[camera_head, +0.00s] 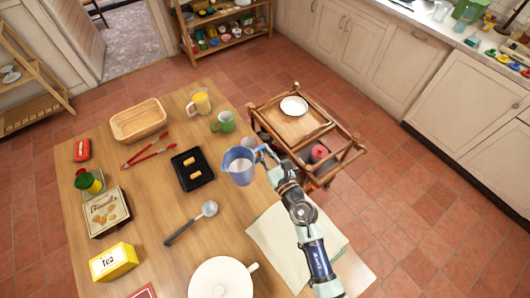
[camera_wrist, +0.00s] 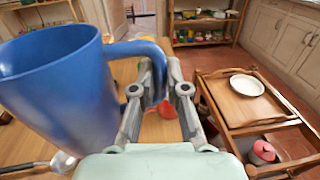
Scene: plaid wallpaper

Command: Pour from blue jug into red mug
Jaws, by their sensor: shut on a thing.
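The blue jug (camera_head: 240,172) is near the right edge of the wooden table, its pale inside showing from above. It fills the left of the wrist view (camera_wrist: 55,85) and looks roughly upright. My gripper (camera_head: 270,168) is shut on the jug's handle, which passes between the fingers in the wrist view (camera_wrist: 160,88). No red mug is clearly visible. A bright red shape (camera_wrist: 170,108) beyond my fingers in the wrist view is too hidden to identify.
A green mug (camera_head: 224,123) and a yellow mug (camera_head: 200,102) stand beyond the jug. A black tray (camera_head: 193,181) and a ladle (camera_head: 208,209) lie to its left. A wooden trolley (camera_head: 290,127) with a white plate (camera_head: 294,106) stands right of the table.

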